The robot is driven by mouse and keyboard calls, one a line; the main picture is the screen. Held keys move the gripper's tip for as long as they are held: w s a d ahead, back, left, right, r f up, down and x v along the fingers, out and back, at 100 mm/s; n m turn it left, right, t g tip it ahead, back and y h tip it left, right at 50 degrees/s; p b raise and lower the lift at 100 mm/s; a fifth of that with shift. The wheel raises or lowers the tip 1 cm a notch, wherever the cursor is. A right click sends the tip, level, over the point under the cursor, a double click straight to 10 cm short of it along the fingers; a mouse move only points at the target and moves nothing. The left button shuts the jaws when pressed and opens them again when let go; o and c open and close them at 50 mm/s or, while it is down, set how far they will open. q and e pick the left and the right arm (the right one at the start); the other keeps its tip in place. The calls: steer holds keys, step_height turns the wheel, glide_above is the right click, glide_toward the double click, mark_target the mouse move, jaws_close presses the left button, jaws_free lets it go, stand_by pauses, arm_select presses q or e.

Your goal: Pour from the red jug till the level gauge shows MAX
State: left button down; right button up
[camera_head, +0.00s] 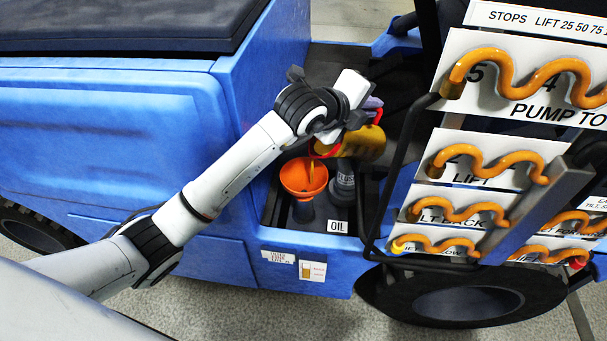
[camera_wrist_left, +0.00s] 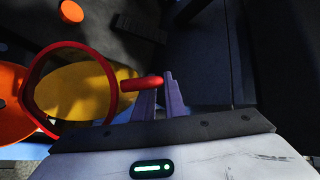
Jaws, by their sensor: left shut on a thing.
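The red jug, seen with amber liquid (camera_head: 362,143), is tilted over the orange funnel (camera_head: 303,178). A thin amber stream falls from it into the funnel. My left gripper (camera_head: 368,108) is shut on the jug's red handle. In the left wrist view the purple fingers (camera_wrist_left: 160,98) hold the handle (camera_wrist_left: 140,84); the jug's red rim (camera_wrist_left: 28,88) rings the amber liquid, with the funnel (camera_wrist_left: 12,105) at the left edge. The level gauge (camera_head: 307,271) on the blue front face shows an amber column beside a small marked card; its exact level is too small to read.
A dark grey cap or bottle (camera_head: 344,185) stands right of the funnel, above an OIL label (camera_head: 337,226). A black-framed panel of orange levers (camera_head: 465,165) stands close on the right. The blue machine body (camera_head: 110,140) lies under my left arm.

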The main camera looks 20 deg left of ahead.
arm_select(q)
steer(key=shift+s+a+b, duration=0.1)
steer(key=shift+b, duration=0.5)
arm_select(e)
steer(key=shift+a+f, duration=0.15)
steer(key=shift+f, duration=0.25)
arm_select(q)
steer(key=shift+f+b, duration=0.1)
steer(key=shift+b, duration=0.2)
arm_select(e)
steer(key=shift+w+a, duration=0.1)
arm_select(q)
steer(key=shift+s+a+t+b, duration=0.15)
steer(key=shift+t+b, duration=0.25)
steer(key=shift+b, duration=0.05)
arm_select(e)
steer(key=shift+s+a+f, duration=0.1)
steer(key=shift+s+f, duration=0.1)
steer(key=shift+f, duration=0.2)
arm_select(q)
steer(key=shift+a+h+b, duration=0.1)
steer(key=shift+h+b, duration=0.3)
arm_select(e)
steer(key=shift+w+a+r, duration=0.1)
steer(key=shift+w+a, duration=0.1)
